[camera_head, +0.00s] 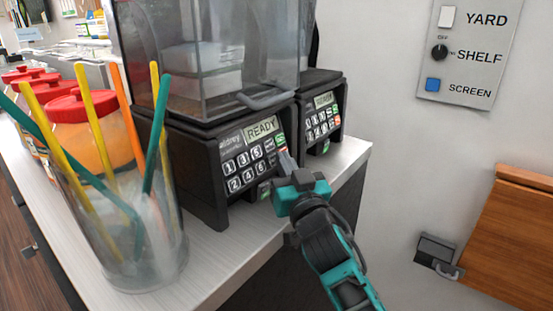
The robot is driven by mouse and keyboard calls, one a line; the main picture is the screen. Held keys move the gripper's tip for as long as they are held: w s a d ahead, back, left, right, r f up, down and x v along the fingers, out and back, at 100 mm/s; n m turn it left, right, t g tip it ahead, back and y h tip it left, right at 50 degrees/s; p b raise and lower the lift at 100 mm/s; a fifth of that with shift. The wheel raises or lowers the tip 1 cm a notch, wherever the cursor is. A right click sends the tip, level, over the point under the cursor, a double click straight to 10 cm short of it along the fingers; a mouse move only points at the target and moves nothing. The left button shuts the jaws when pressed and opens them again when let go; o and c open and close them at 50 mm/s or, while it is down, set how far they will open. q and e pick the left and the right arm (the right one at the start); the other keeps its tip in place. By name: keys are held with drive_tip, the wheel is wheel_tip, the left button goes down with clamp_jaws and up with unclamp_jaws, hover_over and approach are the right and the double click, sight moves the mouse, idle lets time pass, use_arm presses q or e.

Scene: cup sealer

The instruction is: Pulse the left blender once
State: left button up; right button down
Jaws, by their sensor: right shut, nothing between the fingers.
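The left blender (188,165) is a black base with a clear, boxy cover over it. Its display (262,128) reads READY above a keypad (245,170) of numbered keys. My right gripper (286,160) is shut and empty. Its tips are at the right end of the left blender's panel, close to the coloured keys there and partly hiding them. I cannot tell whether the tips touch a key. The right blender (322,118) stands just behind and to the right, with its own lit display and keypad. My left gripper is not in view.
A clear cup (125,240) of coloured straws stands at the front left of the counter (235,250). Red-lidded jars (90,140) stand behind it. A wall panel (465,50) has switches labelled YARD, SHELF and SCREEN. A wooden flap (510,240) is at the right.

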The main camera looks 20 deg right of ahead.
drive_tip(key=shift+a+r, duration=0.15)
drive_tip(key=shift+a, duration=0.15)
idle(0.5)
drive_tip(key=shift+p, duration=0.35)
drive_tip(key=shift+s+d+r+p, duration=0.25)
drive_tip(key=shift+s+p, duration=0.15)
drive_tip(key=shift+p, duration=0.15)
drive_tip(key=s+d, duration=0.1)
drive_tip(key=s+d+p, duration=0.1)
drive_tip(key=s, duration=0.1)
drive_tip(key=shift+s+d+r+p, duration=0.1)
drive_tip(key=shift+d+r+p, duration=0.05)
drive_tip(key=shift+r+p, duration=0.2)
